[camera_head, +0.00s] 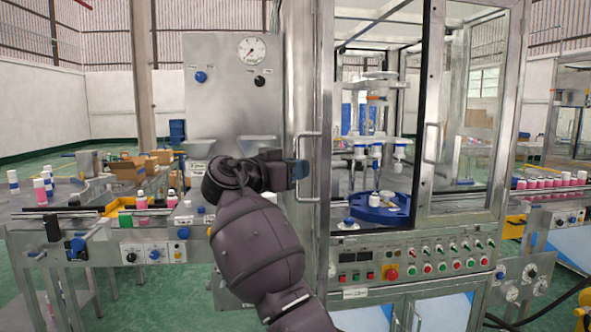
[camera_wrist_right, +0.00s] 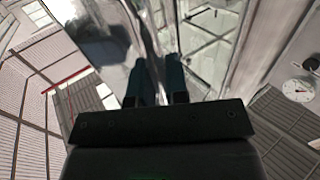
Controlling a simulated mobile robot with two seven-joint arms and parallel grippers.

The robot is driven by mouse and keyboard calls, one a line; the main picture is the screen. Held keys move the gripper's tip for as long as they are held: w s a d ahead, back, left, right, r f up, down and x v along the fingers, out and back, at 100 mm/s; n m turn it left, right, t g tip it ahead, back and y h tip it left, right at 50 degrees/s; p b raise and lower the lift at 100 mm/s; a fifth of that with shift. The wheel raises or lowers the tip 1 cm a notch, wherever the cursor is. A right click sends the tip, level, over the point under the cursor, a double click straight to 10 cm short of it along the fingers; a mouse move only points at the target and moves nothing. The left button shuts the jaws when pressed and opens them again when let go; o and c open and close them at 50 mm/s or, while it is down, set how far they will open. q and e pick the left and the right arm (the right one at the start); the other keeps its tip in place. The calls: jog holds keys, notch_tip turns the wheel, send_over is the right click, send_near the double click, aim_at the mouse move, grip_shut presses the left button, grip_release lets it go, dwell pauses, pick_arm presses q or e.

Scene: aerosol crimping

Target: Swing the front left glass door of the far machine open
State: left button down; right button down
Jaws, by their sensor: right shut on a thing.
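The far machine is a metal-framed cabinet with glass doors. Its front left glass door (camera_head: 311,60) stands swung out to the left, seen nearly edge-on, with a vertical bar handle (camera_head: 318,165). The front left opening is clear and shows the inside. My right gripper (camera_head: 300,169) is shut on the door handle. In the right wrist view the two dark fingers (camera_wrist_right: 158,80) are close together, pointing at the door; the handle between them is hard to make out. The front right glass door (camera_head: 468,110) is shut, with its own handle (camera_head: 431,142). My left gripper is not in view.
Inside the machine, a blue turntable (camera_head: 375,214) sits below filling heads. A control panel (camera_head: 415,262) with coloured buttons lies under the doors. A conveyor with bottles (camera_head: 141,203) stands left, and another with pink bottles (camera_head: 545,184) right. A gauge (camera_head: 251,50) is on the panel behind.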

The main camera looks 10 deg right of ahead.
jog(key=shift+r, duration=0.1)
jog(key=c, duration=1.1)
grip_release()
jog(key=shift+c, duration=0.2)
